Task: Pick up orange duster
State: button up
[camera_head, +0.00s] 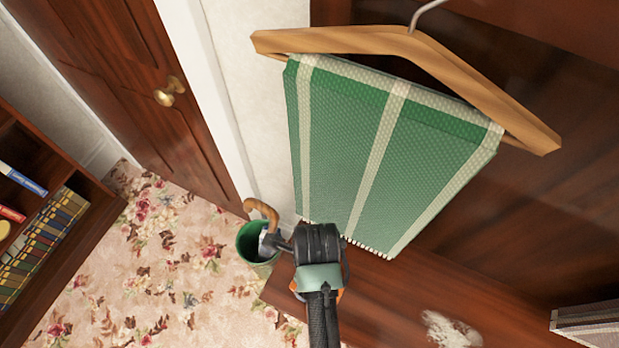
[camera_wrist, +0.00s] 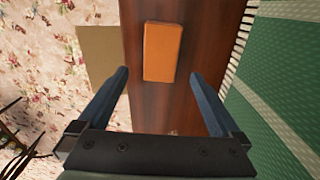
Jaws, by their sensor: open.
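The orange duster (camera_wrist: 163,52) is a plain rectangular block in the wrist view. It lies on a dark reddish-brown wooden surface (camera_wrist: 152,108), close to that surface's left edge. My gripper (camera_wrist: 160,82) is open, with its two blue-grey fingers spread to the left and right below the duster in the picture. Nothing is between the fingers except the wooden surface. In the head view my gripper (camera_head: 317,245) is seen from behind over the wood. Only a small bit of orange shows beside it there, and I cannot tell whether that is the duster.
A green striped cloth (camera_head: 350,150) hangs from a wooden hanger (camera_head: 410,45) close to my gripper. A green bin (camera_head: 252,243) holding a curved wooden handle (camera_head: 262,212) stands left of it. A bookshelf (camera_head: 60,270) and door (camera_head: 120,60) are at left. White powder (camera_head: 450,328) lies on the wood.

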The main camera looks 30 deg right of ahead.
jog(key=f, duration=0.7)
jog(key=shift+s+d+f, duration=0.1)
jog(key=shift+s+f, duration=0.15)
jog(key=shift+s, duration=0.1)
jog(key=shift+d+f, duration=0.2)
jog(key=shift+f, duration=2.2)
jog(key=c, duration=1.1)
jog(key=shift+c, duration=0.2)
notch_tip(320, 180, up, 10)
jog(key=shift+r, duration=0.1)
